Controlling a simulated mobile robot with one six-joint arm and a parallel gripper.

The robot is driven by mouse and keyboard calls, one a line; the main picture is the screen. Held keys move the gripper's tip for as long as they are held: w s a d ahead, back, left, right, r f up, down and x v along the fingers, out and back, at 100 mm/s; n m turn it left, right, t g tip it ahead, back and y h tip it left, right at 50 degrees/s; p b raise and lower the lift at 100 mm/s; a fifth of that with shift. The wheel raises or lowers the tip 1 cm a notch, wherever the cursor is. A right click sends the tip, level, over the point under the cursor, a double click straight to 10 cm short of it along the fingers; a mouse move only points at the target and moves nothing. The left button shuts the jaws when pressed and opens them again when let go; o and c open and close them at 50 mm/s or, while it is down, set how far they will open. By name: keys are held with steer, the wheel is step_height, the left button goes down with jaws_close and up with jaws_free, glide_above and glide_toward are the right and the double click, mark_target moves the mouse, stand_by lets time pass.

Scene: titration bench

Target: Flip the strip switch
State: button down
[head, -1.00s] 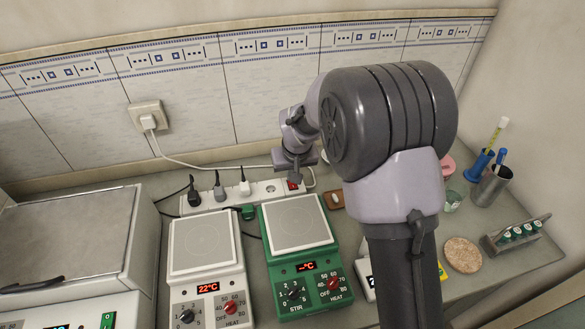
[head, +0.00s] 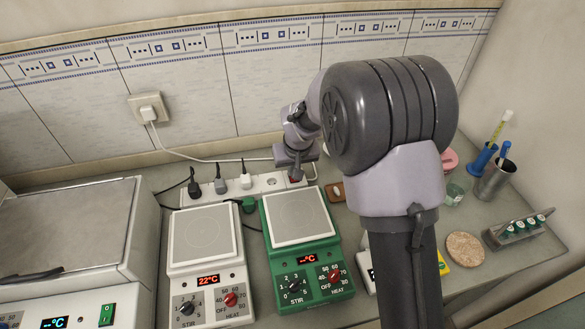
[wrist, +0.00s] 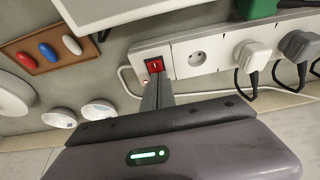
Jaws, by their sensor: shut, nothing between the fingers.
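The white power strip (head: 263,187) lies along the back of the bench, with several plugs in it. Its red rocker switch (wrist: 155,65) is at the right end in the head view and at the left end in the wrist view. My gripper (wrist: 157,82) is shut and empty, with its fingertips right at the switch, covering its lower edge in the wrist view. I cannot tell whether they touch it or which way the rocker is tipped. In the head view my gripper (head: 294,174) hides most of the switch.
A green stirrer (head: 300,218) and a white stirrer (head: 204,232) stand in front of the strip. A wooden tray (wrist: 48,48) with coloured pieces lies beside its switch end. A wall socket (head: 150,108) feeds a white cable.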

steer(key=shift+s+d+f, duration=0.1)
steer(key=shift+s+f, duration=0.15)
steer(key=shift+s, duration=0.2)
steer(key=shift+s+d+f, duration=0.1)
steer(key=shift+s+f, duration=0.1)
steer(key=shift+s, duration=0.25)
steer(key=shift+r, duration=0.4)
step_height(320, 180, up, 4)
steer(key=p, duration=0.3)
steer(key=p+v, duration=0.2)
steer(key=v, duration=0.7)
steer(key=shift+s+r+p, duration=0.2)
steer(key=shift+r+p, duration=0.1)
steer(key=shift+r, duration=0.1)
